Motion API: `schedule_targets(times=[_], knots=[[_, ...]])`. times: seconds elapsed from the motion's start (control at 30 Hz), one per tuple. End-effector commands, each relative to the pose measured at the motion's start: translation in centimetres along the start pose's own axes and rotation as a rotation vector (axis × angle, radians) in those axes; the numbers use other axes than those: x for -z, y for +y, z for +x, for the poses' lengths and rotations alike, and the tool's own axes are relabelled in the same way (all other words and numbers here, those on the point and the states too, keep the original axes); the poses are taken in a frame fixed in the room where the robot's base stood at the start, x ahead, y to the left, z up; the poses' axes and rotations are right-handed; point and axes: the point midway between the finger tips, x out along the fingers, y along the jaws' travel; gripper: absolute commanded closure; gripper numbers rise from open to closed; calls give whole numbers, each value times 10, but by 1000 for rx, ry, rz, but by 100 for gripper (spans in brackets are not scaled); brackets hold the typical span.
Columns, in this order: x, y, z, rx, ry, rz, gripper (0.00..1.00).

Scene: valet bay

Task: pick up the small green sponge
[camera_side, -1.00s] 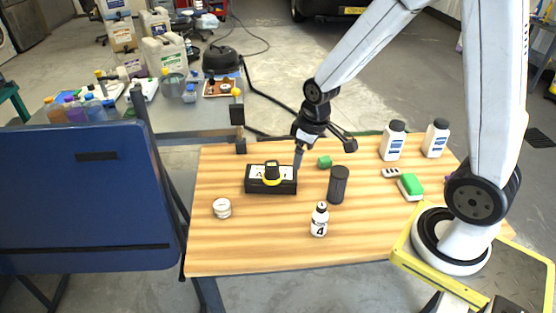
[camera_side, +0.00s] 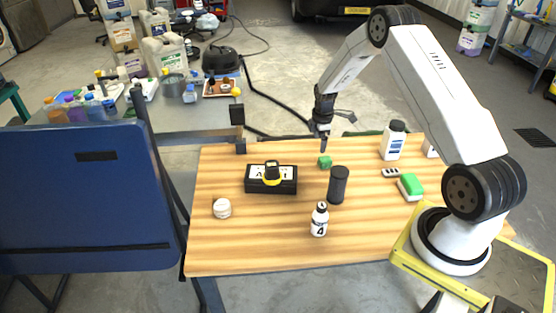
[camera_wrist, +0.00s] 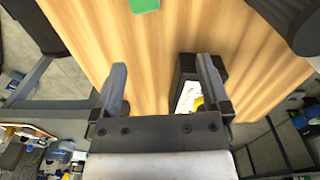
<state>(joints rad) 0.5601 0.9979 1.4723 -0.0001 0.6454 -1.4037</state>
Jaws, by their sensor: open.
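The small green sponge (camera_side: 325,162) lies on the wooden table, toward its back edge, just behind the dark cylinder (camera_side: 338,185). In the wrist view the small green sponge (camera_wrist: 145,5) is cut off by the top edge, beyond the fingertips. My gripper (camera_side: 327,143) is above and just behind the sponge, apart from it.
A black box (camera_side: 258,187) with a yellow-and-black item on it stands left of the sponge. A larger green-and-white sponge (camera_side: 410,187), a grey slotted piece (camera_side: 391,173) and white bottles (camera_side: 393,141) are right. A small bottle (camera_side: 319,220) and white jar (camera_side: 222,208) stand in front. The table's front is mostly clear.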

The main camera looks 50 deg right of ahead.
Motion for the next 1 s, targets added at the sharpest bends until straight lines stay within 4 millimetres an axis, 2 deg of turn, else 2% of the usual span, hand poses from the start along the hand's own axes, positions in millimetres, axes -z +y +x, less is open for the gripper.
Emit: schedule_targets(times=[0.1, 0.3, 0.57, 1.0], knots=[[-20, 11, 20, 14, -2, -53, 3], [-36, 18, 34, 25, -3, -107, 3], [-37, 19, 38, 27, -3, -114, 3], [-36, 19, 62, 25, -3, -113, 3]])
